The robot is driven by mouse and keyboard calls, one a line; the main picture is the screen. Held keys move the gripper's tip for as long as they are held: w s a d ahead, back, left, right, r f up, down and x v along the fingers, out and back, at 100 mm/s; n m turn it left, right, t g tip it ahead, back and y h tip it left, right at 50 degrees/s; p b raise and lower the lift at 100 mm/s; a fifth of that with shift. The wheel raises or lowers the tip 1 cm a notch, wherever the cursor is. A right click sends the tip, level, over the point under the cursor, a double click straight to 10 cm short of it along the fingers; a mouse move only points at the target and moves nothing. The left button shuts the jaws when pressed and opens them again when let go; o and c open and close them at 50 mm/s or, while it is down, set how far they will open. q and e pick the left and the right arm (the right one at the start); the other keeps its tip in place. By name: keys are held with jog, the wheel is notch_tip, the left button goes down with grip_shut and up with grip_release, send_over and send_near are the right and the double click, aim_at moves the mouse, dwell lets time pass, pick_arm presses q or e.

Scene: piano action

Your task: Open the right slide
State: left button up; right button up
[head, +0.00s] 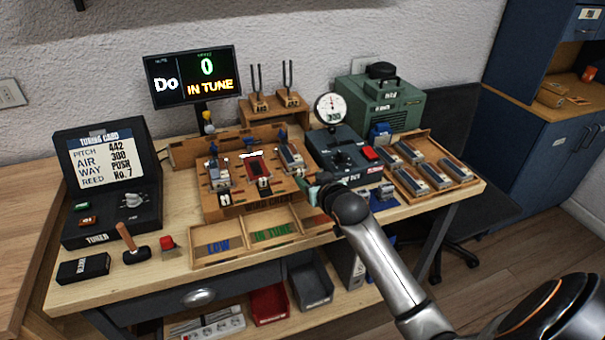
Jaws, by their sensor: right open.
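The wooden chest (234,211) stands mid-bench with lettering on its front, partly covered by my right gripper. Three blocks sit on its top: a left metal-topped one (218,175), a dark red middle one (257,170) and a right metal-topped one (290,157). My right gripper (308,187) is open at the chest's front right corner, just below the right block. The right slide is not clearly distinguishable there, and I cannot tell whether the fingers touch it. My left gripper is not in view.
A tray (230,258) marked LOW and IN TUNE lies in front of the chest. A gauge unit (345,150) and a tray of several reed blocks (462,183) stand right. A tuner (105,185) stands left. The display (192,78) reads 0, IN TUNE.

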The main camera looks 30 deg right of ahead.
aim_at(301, 172)
jog(key=shift+x, duration=3.25)
jog(key=shift+c, duration=0.2)
grip_shut()
